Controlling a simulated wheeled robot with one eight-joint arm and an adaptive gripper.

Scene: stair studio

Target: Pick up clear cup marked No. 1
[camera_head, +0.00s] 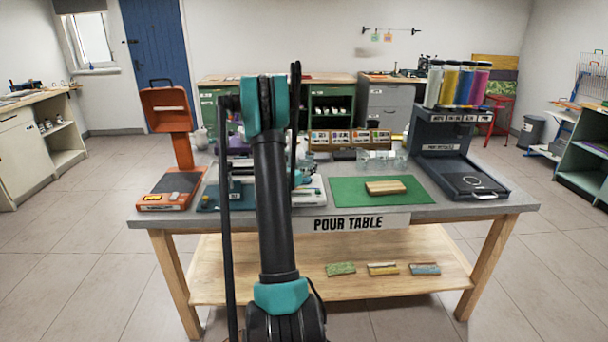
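Several clear, see-through vessels (399,158) stand at the back of the pour table (450,212), behind the green mat and left of the dark dispenser. They look like clear cups, but they overlap and are small, so I cannot read a No. 1 mark on any of them. My arm rises through the middle of the view and hides part of the table's left half. I cannot make out the fingers of my gripper.
A green mat (345,192) with a wooden block (385,187) lies right of centre. A dark dispenser (440,150) with coloured tubes stands at right, an orange stand (168,185) at left. A labelled rack (350,140) is at the back. Floor is clear on both sides.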

